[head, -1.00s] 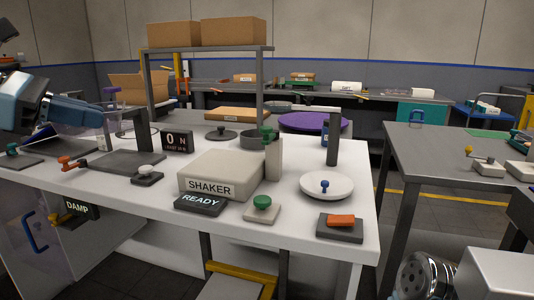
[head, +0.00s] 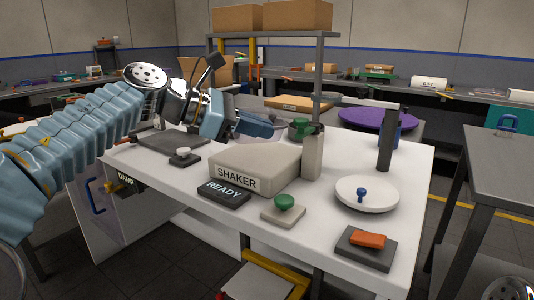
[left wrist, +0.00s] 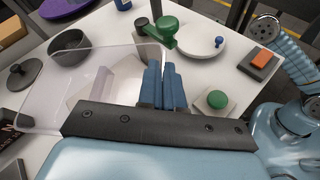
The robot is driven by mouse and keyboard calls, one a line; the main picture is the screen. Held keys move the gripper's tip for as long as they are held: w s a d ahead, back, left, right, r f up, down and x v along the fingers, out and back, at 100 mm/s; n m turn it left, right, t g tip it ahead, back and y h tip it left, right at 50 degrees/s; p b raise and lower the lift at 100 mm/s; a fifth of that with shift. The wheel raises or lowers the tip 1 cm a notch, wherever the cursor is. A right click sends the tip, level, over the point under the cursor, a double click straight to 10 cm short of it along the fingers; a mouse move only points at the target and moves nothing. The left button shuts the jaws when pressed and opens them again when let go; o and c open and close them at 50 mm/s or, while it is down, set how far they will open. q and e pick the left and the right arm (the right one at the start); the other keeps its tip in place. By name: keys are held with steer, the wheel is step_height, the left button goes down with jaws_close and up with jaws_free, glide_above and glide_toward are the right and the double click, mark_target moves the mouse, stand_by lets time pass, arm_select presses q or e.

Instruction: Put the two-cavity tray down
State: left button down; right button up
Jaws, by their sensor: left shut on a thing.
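The two-cavity tray is a clear, see-through plastic tray (left wrist: 40,98) in the left wrist view. My left gripper (left wrist: 164,84) has its blue fingers shut on the tray's right side. In the head view my left gripper (head: 257,129) is behind the shaker, and the tray shows only faintly beside it. The shaker (head: 262,160) is a pale block with a name label. In the left wrist view part of the tray overlaps the pale block; I cannot tell whether they touch. My right gripper is in neither current view.
A green-topped post (head: 312,150) stands at the shaker's right. A READY sign (head: 224,192), a green knob (head: 284,202), a white dish (head: 367,194) and an orange block (head: 368,240) are in front and right. A dark post (head: 386,140) rises behind the dish. Bare white table (head: 325,215) lies between them.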

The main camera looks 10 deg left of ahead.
mark_target(266, 169)
arm_select(q)
steer(key=shift+w+d+f, duration=0.2)
steer(key=shift+d+f, duration=0.15)
steer(key=shift+f, duration=0.2)
steer(key=shift+w+d+f+b, duration=0.15)
steer(key=shift+f+b, duration=0.1)
steer(key=shift+f, duration=0.7)
steer(key=shift+w+d+f+b, duration=0.15)
steer(key=shift+f+b, duration=0.1)
steer(key=shift+f, duration=0.7)
steer(key=shift+s, duration=0.1)
steer(key=c, duration=1.3)
jaws_free()
steer(key=shift+f, duration=0.1)
steer(key=v, duration=1.2)
steer(key=shift+s, duration=0.1)
